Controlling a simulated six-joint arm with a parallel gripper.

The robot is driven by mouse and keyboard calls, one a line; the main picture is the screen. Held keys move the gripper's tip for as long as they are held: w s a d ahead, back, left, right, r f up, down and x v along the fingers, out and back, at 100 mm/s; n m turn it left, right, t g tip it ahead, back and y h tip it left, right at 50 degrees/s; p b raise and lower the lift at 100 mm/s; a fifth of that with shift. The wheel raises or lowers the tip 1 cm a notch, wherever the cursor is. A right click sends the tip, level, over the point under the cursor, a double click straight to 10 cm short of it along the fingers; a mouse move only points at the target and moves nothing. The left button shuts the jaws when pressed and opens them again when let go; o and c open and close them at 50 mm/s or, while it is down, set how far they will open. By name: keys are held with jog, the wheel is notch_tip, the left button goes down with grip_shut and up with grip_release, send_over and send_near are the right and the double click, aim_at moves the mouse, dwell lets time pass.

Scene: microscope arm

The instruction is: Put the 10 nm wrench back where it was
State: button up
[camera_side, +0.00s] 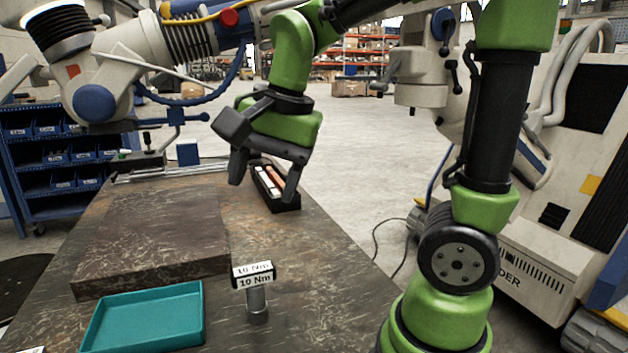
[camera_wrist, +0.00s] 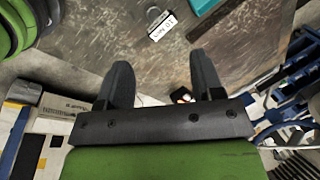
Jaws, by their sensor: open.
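The 10 Nm wrench (camera_side: 256,290) shows in the side view as a short grey metal cylinder with a black-and-white "10 Nm" label block on top. It stands upright on the dark table near the front, right of the teal tray. In the wrist view its label (camera_wrist: 162,27) is at the top, beyond my fingertips. My gripper (camera_side: 265,180) is open and empty, pointing down, higher and farther back than the wrench. In the wrist view my gripper (camera_wrist: 162,66) has nothing between its fingers.
A black holder (camera_side: 288,205) with white and red-orange items lies at the table's back right, partly behind my gripper. The teal tray (camera_side: 143,320) is empty. A raised brown slab (camera_side: 150,235) fills the left of the table. The table's right part is bare.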

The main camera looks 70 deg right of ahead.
jog(key=s+a+r+n+t+y, duration=0.1)
jog(key=s+n+t, duration=0.3)
jog(key=s+n, duration=0.4)
jog(key=shift+s+a+r+n+y, duration=0.35)
jog(key=shift+a+n, duration=0.55)
jog(key=shift+n, duration=0.5)
